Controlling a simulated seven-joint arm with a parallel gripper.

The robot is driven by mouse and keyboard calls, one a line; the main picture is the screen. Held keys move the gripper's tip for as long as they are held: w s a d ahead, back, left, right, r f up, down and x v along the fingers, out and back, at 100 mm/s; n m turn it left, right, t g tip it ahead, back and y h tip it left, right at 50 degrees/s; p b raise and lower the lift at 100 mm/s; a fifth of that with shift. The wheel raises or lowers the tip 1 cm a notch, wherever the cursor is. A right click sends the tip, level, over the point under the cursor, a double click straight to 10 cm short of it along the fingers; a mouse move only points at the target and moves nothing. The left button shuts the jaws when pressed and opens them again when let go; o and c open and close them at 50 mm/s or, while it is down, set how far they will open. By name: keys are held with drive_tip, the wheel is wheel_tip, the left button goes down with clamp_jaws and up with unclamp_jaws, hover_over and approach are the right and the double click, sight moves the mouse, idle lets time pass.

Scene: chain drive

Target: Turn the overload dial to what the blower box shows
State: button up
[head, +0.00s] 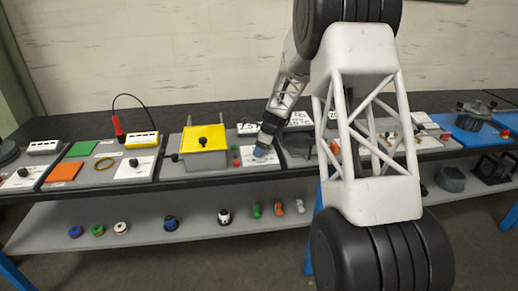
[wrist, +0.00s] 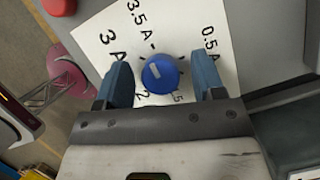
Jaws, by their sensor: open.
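In the wrist view a round blue dial (wrist: 161,74) with a short white mark sits on a white scale plate (wrist: 207,21). The plate reads 3 A, 3.5 A and 0.5 A; other figures are partly hidden. The white mark lies left of the dial's middle, on the side of the 3 A and 3.5 A labels. My gripper (wrist: 159,62) is open, one blue finger on each side of the dial, with gaps visible. In the head view my gripper (head: 262,151) is over the white plate right of the yellow-lidded box. I cannot tell which box is the blower box.
The yellow-lidded box (head: 204,140) stands close on the left. A card (head: 248,128) behind my gripper starts with 2.5; another card (head: 299,118) is partly hidden by my arm. Several small parts lie on the lower shelf (head: 190,229).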

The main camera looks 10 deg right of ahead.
drive_tip(key=c, duration=0.9)
drive_tip(key=shift+c, duration=0.2)
drive_tip(key=shift+n, duration=0.5)
drive_tip(key=n+g, duration=0.1)
drive_tip(key=n, duration=0.2)
drive_tip(key=shift+n+g, duration=0.3)
drive_tip(key=shift+g, duration=0.1)
drive_tip(key=n+g, duration=0.1)
drive_tip(key=n, duration=0.3)
drive_tip(key=shift+g, duration=0.4)
drive_tip(key=n+h, duration=0.1)
drive_tip(key=n, duration=0.1)
drive_tip(key=n+g, duration=0.1)
drive_tip(key=n, duration=0.2)
drive_tip(key=shift+h, duration=0.4)
drive_tip(key=n+h, duration=0.1)
drive_tip(key=n, duration=0.3)
drive_tip(key=shift+g, duration=0.4)
